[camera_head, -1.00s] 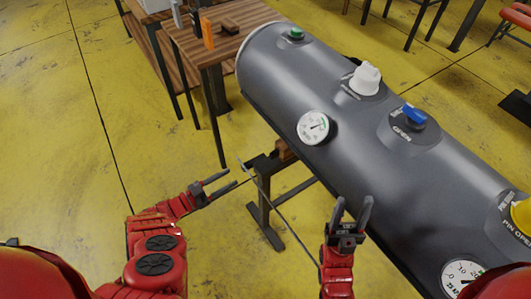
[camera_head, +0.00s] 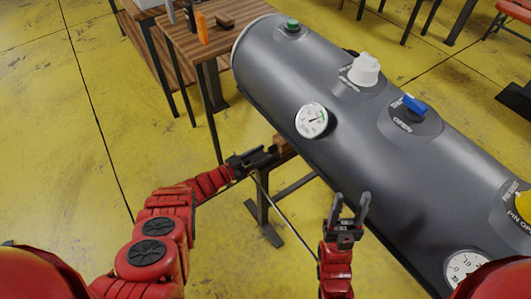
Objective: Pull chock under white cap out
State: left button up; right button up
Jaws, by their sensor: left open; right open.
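A small brown wooden chock (camera_head: 281,144) shows at the tube's lower near side, on the dark metal stand (camera_head: 262,205). It lies below the white cap and gauge, mostly hidden by the tube. My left gripper (camera_head: 268,154) is open and points at the chock from the left, very close to it. I cannot tell whether its fingers touch or straddle the chock. My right gripper (camera_head: 349,204) is open and empty, in front of the tube's near side, pointing up.
A round gauge (camera_head: 311,120) is on the tube's side, and another gauge (camera_head: 467,268) is at lower right. A blue cap (camera_head: 413,105), a green cap (camera_head: 292,26) and a yellow cap (camera_head: 524,205) sit on the tube. A wooden table (camera_head: 217,38) stands behind. Yellow floor at left is clear.

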pick_arm(q)
jog(key=shift+x, duration=1.05)
jog(key=shift+c, duration=0.2)
grip_shut()
dwell(0.5)
